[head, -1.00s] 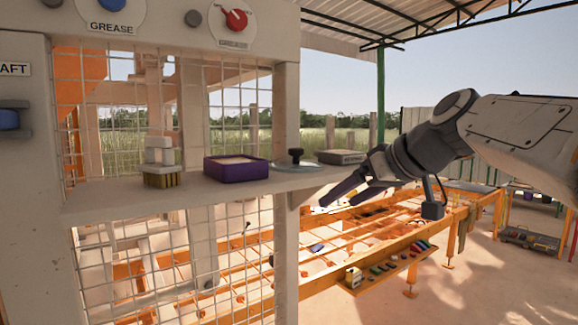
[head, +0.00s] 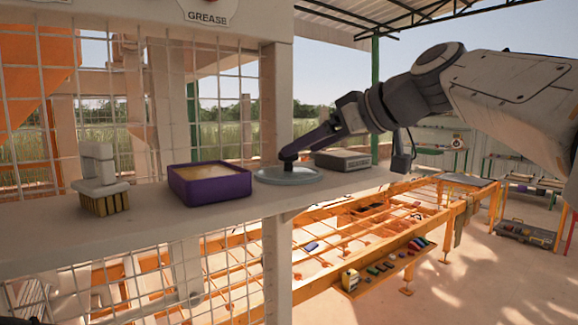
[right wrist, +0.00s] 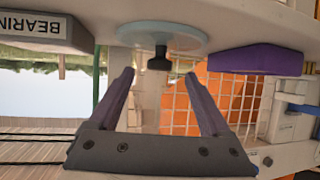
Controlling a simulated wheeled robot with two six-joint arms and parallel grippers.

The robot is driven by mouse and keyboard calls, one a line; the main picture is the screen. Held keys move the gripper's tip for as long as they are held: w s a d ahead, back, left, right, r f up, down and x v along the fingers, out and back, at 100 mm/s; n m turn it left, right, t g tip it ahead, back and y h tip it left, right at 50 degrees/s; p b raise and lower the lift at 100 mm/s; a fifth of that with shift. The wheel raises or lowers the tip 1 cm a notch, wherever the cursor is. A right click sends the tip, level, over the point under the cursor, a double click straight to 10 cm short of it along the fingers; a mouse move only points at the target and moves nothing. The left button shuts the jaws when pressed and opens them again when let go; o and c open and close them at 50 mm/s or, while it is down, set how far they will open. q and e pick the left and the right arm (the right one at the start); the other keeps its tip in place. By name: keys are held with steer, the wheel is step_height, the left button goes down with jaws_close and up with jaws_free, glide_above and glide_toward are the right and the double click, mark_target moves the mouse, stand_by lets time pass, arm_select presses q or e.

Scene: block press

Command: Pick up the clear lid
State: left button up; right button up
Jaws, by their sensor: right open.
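The clear lid (head: 288,177) is a flat, pale, round disc with a dark knob, lying on the shelf. In the right wrist view, which is upside down, the lid (right wrist: 150,32) is at the top with its knob (right wrist: 159,60) pointing down in the picture. My right gripper (head: 285,154) reaches in from the right, with its fingertips at the knob in the head view. In the right wrist view the right gripper (right wrist: 159,74) is open and empty. The knob lies between the lines of the two fingers, around their tips. My left gripper is not in view.
On the shelf (head: 150,215), a purple tray (head: 210,190) with yellowish contents stands left of the lid, and a brush (head: 102,180) farther left. A grey box (head: 343,160) marked BEARIN... in the wrist view sits close right. Wire mesh stands behind.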

mark_target(288, 164)
steer(key=shift+w+a+f+p, duration=0.1)
steer(key=shift+w+a+p, duration=0.3)
steer(key=shift+a+p, duration=0.1)
steer(key=p+x, duration=0.2)
steer(key=x, duration=0.1)
steer(key=shift+w+a+f, duration=0.15)
steer(key=shift+w+a, duration=0.05)
steer(key=shift+a, duration=0.05)
steer(key=shift+w+a+f, duration=0.2)
steer(key=shift+w+f, duration=0.1)
steer(key=shift+d, duration=0.1)
jaws_close()
